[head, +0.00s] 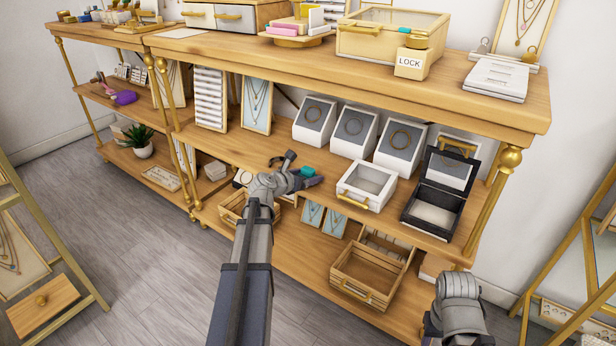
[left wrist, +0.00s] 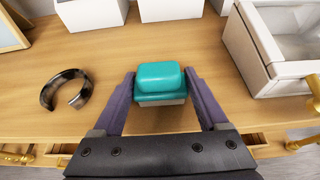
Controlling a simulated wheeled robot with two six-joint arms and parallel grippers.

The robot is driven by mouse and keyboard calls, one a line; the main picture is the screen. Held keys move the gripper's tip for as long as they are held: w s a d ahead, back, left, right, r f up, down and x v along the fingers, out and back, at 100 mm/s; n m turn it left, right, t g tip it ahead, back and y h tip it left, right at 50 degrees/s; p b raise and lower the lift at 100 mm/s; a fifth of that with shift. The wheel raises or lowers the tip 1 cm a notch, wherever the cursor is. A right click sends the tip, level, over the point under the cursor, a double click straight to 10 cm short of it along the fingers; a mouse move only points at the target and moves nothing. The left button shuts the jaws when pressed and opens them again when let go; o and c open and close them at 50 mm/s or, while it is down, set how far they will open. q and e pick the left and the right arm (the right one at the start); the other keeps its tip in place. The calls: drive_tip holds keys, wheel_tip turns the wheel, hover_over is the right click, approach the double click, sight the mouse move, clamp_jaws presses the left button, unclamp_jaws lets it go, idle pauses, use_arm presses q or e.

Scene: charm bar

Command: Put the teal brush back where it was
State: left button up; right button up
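The teal brush (left wrist: 161,80) is a small block with a teal top and a paler underside. In the left wrist view it fills the gap between the fingertips of my left gripper (left wrist: 160,88), which touch it on both sides. In the head view the brush (head: 307,171) shows beside the dark fingers of my left gripper (head: 309,177), over the front of the middle shelf (head: 240,150). I cannot tell whether its underside touches the shelf. My right arm shows at the lower right of the head view, but its fingers are not visible.
A dark cuff bracelet (left wrist: 66,89) lies left of the brush. An open white box (head: 366,185) stands to the right, with an open black box (head: 440,190) beyond it. White bracelet stands (head: 314,121) line the back. Wooden crates (head: 367,274) sit below.

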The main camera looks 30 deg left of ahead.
use_arm(q)
drive_tip(key=o, duration=0.3)
drive_tip(key=shift+o, duration=0.2)
drive_tip(key=shift+r, duration=0.25)
drive_tip(key=p+v, duration=0.5)
drive_tip(key=v, duration=0.7)
drive_tip(key=shift+f, duration=0.15)
